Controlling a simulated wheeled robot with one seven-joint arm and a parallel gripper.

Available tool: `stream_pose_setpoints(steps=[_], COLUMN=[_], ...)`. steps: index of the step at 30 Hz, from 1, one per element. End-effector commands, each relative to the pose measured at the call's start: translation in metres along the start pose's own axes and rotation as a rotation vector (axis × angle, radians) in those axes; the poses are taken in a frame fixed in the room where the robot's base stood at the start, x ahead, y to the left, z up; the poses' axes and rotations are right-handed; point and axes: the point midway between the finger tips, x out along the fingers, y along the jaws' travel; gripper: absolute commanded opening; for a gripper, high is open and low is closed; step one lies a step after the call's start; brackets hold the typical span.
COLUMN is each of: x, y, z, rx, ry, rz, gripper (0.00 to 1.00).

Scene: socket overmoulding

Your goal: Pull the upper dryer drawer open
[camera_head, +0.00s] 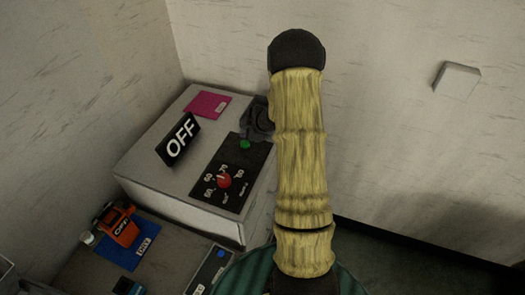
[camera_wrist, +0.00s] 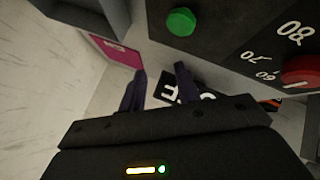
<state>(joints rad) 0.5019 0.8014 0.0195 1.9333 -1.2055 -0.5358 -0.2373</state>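The grey-white dryer cabinet (camera_head: 150,172) stands in the left half of the head view. Its right face (camera_head: 260,212) is largely hidden behind my arm, and I cannot make out the upper drawer or its handle. My gripper (camera_head: 257,118) shows only partly, as a dark shape beside my arm over the cabinet's back right. In the wrist view my gripper (camera_wrist: 160,86) has its two dark fingers apart with nothing visibly held between them.
An orange item (camera_head: 121,228) lies lower left. Walls stand behind and left.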

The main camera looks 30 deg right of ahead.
Motion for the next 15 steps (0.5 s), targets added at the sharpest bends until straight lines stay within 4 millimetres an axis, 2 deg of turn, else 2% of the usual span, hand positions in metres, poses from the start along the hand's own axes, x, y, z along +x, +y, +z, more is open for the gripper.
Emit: stream_pose_setpoints(steps=[5,8,11,15], x=[-0.021,-0.041,-0.064,-0.099], y=[-0.013,-0.032,-0.06,-0.113], z=[-0.029,-0.045,-0.058,-0.072], rx=[0.148,0.273,0.406,0.601], ry=[-0.123,-0.208,-0.287,-0.389], rz=[0.044,0.063,0.069,0.051], gripper=[0.32,0.32,0.32,0.32])
